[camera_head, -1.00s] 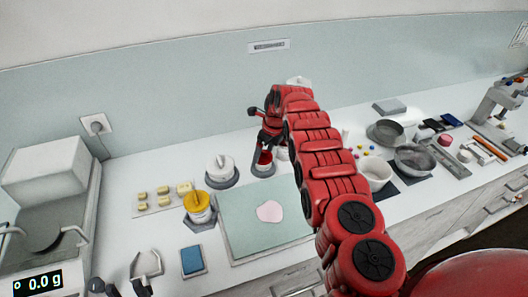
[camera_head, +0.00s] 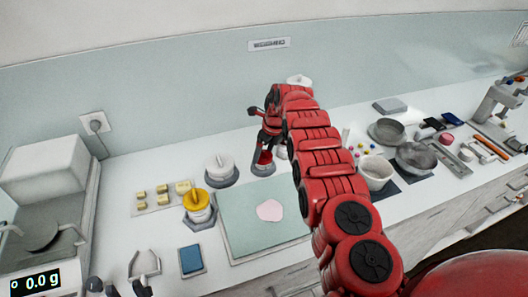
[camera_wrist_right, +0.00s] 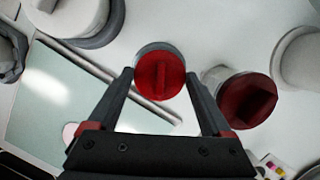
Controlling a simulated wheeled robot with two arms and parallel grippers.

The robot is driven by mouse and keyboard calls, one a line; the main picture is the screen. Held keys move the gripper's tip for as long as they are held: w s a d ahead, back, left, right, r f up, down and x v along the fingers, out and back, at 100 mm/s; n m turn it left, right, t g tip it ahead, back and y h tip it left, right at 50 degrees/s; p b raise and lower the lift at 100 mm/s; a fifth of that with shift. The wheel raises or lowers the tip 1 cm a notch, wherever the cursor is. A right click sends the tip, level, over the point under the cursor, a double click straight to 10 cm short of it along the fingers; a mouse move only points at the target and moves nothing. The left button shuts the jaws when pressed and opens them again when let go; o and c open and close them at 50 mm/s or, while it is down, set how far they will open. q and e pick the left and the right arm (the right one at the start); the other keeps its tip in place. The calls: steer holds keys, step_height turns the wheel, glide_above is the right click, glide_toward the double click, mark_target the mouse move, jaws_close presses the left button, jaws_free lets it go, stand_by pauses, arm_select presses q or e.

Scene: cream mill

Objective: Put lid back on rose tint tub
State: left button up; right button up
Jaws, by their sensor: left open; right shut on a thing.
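My right gripper (camera_head: 265,146) is shut on a round red lid (camera_wrist_right: 160,75) with a raised bar handle, one finger at each side of it. In the head view, the red lid (camera_head: 263,157) is at the top of a small white tub (camera_head: 263,168), which stands on a dark grey round base. The wrist view shows a pale rim just behind the lid; I cannot tell whether the lid is fully seated. A second tub with a dark red top (camera_wrist_right: 240,98) stands to the right in the wrist view. My left gripper (camera_head: 118,289) is open and empty at the bottom left edge.
A yellow-topped tub (camera_head: 198,206) and a white-lidded tub (camera_head: 220,168) stand left of the red lid. A pale green board (camera_head: 245,228) with a pink patch lies in front.

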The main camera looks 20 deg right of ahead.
steer(key=shift+f+b, duration=0.25)
steer(key=shift+b, duration=0.2)
stand_by(0.6)
steer(key=o, duration=1.1)
steer(key=shift+r+p, duration=0.45)
steer(key=shift+r, duration=1.85)
steer(key=shift+c, duration=0.4)
jaws_close()
